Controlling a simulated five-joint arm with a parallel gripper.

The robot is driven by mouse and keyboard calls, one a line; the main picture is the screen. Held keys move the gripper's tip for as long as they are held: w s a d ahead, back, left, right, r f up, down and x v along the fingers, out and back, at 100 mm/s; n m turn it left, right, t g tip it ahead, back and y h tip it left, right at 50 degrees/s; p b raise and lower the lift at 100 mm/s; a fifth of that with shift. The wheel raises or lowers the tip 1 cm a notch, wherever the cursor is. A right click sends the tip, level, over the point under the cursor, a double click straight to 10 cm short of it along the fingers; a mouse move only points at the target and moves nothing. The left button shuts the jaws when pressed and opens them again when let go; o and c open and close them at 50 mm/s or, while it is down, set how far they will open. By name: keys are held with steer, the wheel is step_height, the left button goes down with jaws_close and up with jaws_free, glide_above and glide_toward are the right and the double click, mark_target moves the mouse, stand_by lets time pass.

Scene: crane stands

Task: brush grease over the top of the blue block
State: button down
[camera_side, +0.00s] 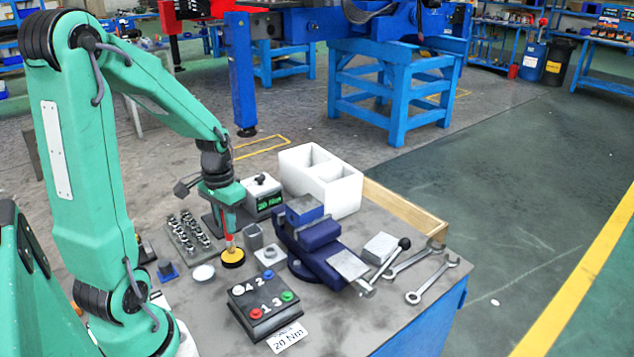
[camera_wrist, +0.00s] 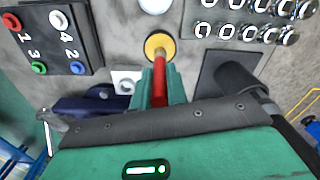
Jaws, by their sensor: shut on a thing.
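My gripper (camera_side: 228,208) is shut on the red handle of a brush (camera_side: 229,228), held roughly upright. The brush's lower end meets a round yellow-topped tin (camera_side: 232,257); I cannot tell how deep its tip is. In the wrist view, the red handle (camera_wrist: 159,88) is between my green fingers and points to the yellow tin (camera_wrist: 158,46). A blue block (camera_side: 304,207) sits at the dark blue vise (camera_side: 322,236), right of my gripper and apart from the brush. The vise shows partly in the wrist view (camera_wrist: 92,105); the block cannot be made out there.
A button box (camera_side: 262,306) with numbered buttons stands in front of the tin. A socket rack (camera_side: 188,232) is to the left. A grey holder (camera_side: 253,238) and a nut plate (camera_side: 270,254) stand between tin and vise. A white compartment box (camera_side: 335,190) is behind; wrenches (camera_side: 430,280) lie right.

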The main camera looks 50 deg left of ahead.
steer(key=shift+f, duration=0.65)
stand_by(2.0)
steer(key=shift+r, duration=3.55)
steer(key=shift+w+r, duration=0.25)
steer(key=shift+w, duration=0.15)
steer(key=w+d+r+m, duration=0.6)
steer(key=w+d+r, duration=1.1)
steer(key=w, duration=0.4)
steer(key=s+a+f, duration=0.4)
steer(key=s+a, duration=0.4)
steer(key=s, duration=0.1)
steer(key=shift+a, duration=0.4)
